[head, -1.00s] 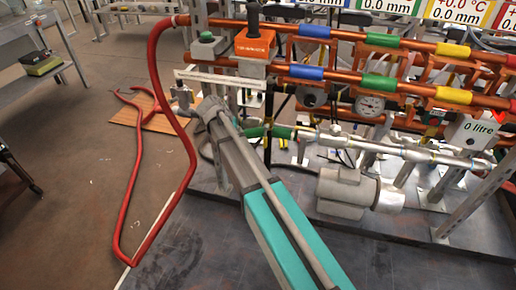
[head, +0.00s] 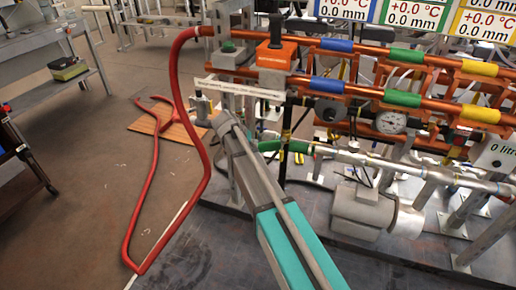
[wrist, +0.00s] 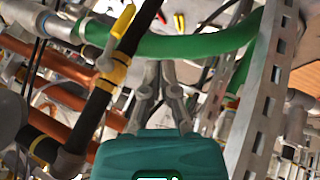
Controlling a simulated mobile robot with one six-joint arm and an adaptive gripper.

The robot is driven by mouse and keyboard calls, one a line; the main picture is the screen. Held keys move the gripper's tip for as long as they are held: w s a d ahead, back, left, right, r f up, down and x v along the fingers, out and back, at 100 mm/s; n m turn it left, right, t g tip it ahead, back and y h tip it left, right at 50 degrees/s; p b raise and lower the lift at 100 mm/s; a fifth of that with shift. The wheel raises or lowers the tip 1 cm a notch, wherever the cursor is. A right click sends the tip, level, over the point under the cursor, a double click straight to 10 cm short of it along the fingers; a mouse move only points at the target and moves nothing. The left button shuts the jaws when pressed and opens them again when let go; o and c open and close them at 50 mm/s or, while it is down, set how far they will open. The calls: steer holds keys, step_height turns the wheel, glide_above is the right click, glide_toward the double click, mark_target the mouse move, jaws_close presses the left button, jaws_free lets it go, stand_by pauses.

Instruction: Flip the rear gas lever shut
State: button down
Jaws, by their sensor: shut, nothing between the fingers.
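In the wrist view a yellow lever (wrist: 123,21) stands at a slant by a black pipe (wrist: 97,108) with yellow bands, up and left of my gripper. I cannot tell for sure whether it is the rear gas lever. My gripper (wrist: 158,68) is shut and empty, its fingertips close under a thick green hose (wrist: 190,46) in the picture; I cannot tell if they touch it. In the head view small yellow parts (head: 299,158) show low behind the pipe rack, too small to make out. There my arm reaches into the rack's left end and my fingers are hidden.
Copper pipes (head: 360,93) with coloured bands run across the rack. A perforated metal upright (wrist: 262,85) stands close at my gripper's right. A grey motor (head: 360,211) sits on the base plate. A red hose (head: 207,165) loops to the floor at left, where there is open room.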

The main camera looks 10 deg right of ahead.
mark_target(282, 150)
steer(key=w+d+f+b, duration=0.1)
steer(key=d+f+b, duration=0.6)
steer(key=d, duration=0.2)
steer(key=shift+w+f, duration=0.25)
steer(key=shift+w, duration=0.15)
stand_by(0.4)
stand_by(0.3)
